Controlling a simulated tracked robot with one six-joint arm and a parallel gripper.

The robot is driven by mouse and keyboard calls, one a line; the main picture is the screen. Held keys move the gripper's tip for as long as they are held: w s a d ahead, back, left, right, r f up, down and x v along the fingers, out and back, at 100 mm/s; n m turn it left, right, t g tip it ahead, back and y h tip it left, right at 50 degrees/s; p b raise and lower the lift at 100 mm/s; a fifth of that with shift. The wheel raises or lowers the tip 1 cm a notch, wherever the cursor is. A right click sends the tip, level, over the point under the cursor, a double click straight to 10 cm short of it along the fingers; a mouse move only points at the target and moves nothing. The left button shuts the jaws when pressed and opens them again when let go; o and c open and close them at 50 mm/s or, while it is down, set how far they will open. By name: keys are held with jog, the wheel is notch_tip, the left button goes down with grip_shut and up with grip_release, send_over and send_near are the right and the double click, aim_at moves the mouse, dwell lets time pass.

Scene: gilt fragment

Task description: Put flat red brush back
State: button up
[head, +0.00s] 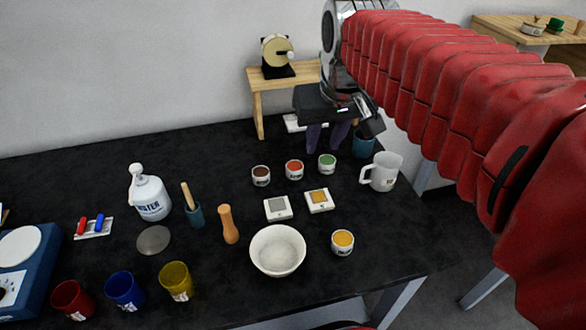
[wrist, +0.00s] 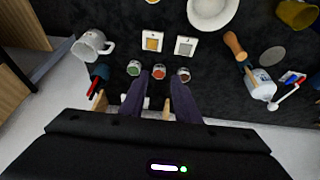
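My gripper (head: 327,143) is over the back of the black table, its two purple fingers spread with nothing seen between them. In the wrist view the fingers (wrist: 163,82) point toward the row of small paint pots. A teal cup (head: 363,143) stands to the right of my gripper in the head view, partly behind my arm. In the wrist view a thin red piece (wrist: 92,88) shows at the teal cup (wrist: 99,71); I cannot tell whether it is the flat red brush. No other flat red brush can be made out.
Brown (head: 261,176), red (head: 294,170) and green (head: 327,164) pots stand in front of my gripper. A white mug (head: 382,172) is to their right. A white bowl (head: 277,251) and yellow pot (head: 342,242) stand nearer. A wooden stool (head: 257,103) is behind.

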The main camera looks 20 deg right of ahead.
jog(key=s+a+f+t, duration=0.1)
jog(key=s+a+f, duration=0.4)
jog(key=s+f, duration=0.3)
jog(key=s, duration=0.3)
jog(key=shift+s+a+n+y, duration=0.2)
jog(key=shift+s+n+y, duration=0.1)
jog(key=shift+n, duration=0.1)
